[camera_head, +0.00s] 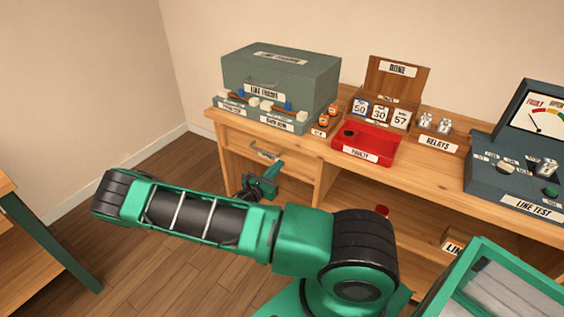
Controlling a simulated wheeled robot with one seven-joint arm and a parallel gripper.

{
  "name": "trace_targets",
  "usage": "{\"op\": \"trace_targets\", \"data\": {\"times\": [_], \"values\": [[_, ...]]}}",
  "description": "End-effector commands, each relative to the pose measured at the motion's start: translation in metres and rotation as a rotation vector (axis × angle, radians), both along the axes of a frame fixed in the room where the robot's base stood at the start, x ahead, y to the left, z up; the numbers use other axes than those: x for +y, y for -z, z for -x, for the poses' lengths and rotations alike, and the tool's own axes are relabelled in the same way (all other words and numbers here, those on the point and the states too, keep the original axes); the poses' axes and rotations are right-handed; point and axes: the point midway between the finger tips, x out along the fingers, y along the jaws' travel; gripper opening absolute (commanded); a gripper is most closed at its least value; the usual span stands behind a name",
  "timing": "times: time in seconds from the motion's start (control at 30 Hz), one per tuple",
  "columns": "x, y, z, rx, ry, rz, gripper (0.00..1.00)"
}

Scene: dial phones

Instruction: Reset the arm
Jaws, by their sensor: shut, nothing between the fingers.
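My green and black arm stretches from the lower middle of the head view to the left, with its bend at the far left. My gripper (268,180) shows behind the arm, in front of the desk's drawer front and a little below the silver drawer handle (265,152). It is small in the picture and partly hidden by the arm. Its fingers look shut, with nothing seen between them. I cannot tell whether it touches the desk.
On the wooden desk (440,180) stand a grey-green case (285,75), a red tray (375,135), a "DONE" rack (395,75), a relays box (435,143) and a line test unit (520,160). A table (30,260) is at left. Floor is clear between.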

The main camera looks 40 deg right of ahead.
Motion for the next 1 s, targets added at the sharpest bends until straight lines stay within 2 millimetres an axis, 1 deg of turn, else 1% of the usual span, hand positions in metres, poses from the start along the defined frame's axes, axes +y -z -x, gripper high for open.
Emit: {"op": "trace_targets", "data": {"times": [0.03, 0.2, 0.3, 0.43, 0.6, 0.77, 0.87, 1.0], "values": [[0.012, 0.000, 0.002, 0.001, -0.004, -0.002, 0.00], [0.042, 0.001, 0.014, 0.001, -0.003, -0.003, 0.00], [0.055, 0.000, 0.019, 0.001, -0.002, -0.002, 0.00], [0.065, 0.001, 0.023, 0.001, 0.000, -0.002, 0.00], [0.070, 0.000, 0.025, 0.000, 0.002, -0.001, 0.00], [0.068, 0.000, 0.026, -0.004, 0.010, -0.007, 0.00], [0.063, -0.005, 0.030, -0.032, 0.045, -0.038, 0.00], [0.053, -0.017, 0.044, -0.118, 0.157, -0.132, 0.00]]}}
